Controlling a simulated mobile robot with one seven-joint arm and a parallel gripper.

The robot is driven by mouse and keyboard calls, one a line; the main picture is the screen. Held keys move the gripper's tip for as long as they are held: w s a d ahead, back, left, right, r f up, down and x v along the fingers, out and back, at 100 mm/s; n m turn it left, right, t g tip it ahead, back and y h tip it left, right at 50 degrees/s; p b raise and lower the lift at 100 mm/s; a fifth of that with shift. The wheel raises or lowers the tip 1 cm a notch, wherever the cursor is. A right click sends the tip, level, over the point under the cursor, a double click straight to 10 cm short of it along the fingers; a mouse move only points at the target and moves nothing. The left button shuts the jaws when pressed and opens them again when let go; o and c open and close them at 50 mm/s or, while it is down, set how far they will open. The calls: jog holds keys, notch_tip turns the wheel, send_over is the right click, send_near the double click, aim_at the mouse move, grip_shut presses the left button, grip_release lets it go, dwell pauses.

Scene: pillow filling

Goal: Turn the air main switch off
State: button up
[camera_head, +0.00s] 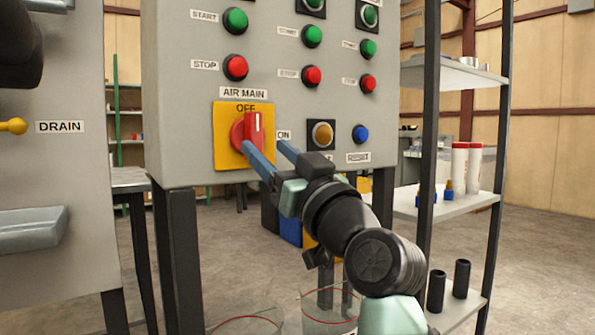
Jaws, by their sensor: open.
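The air main switch is a red rotary handle (253,129) on a yellow plate (222,155) under the AIR MAIN label (243,93). The plate reads OFF at the top, and an ON label (284,135) is at its right. The handle looks upright, its white mark near the top, towards OFF. My gripper (264,146) is open with blue fingers. The left fingertip overlaps the knob's lower edge in the picture, and the right one is right of the plate, below ON. I cannot tell whether the left finger touches the handle. Nothing is held.
Green START (235,20) and red STOP (235,67) buttons are above on the grey panel (180,110). An amber button (323,134) and a blue button (360,134) are close on the right. A yellow DRAIN lever (13,125) is at left. A shelf rack (431,120) stands at right.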

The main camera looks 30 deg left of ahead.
jog(key=p+v, duration=0.1)
jog(key=v, duration=0.8)
jog(key=shift+d+p, duration=0.2)
jog(key=shift+p, duration=0.2)
jog(key=shift+s, duration=0.1)
jog(key=s+d+r+m+t+h+p, duration=0.1)
jog(key=d+r+m+t+h+p, duration=0.6)
jog(key=d+r+t, duration=0.5)
jog(key=s+d+r+m+t+h+p, duration=0.5)
jog(key=s+d+r+m+t+h, duration=0.35)
jog(key=d+h, duration=0.45)
notch_tip(320, 180, up, 38)
jog(key=a+n+g+p, duration=0.1)
jog(key=p, duration=3.6)
jog(key=shift+a+n+h, duration=0.35)
jog(key=shift+h, duration=0.05)
jog(key=shift+r+g, duration=0.15)
jog(key=shift+g, duration=0.1)
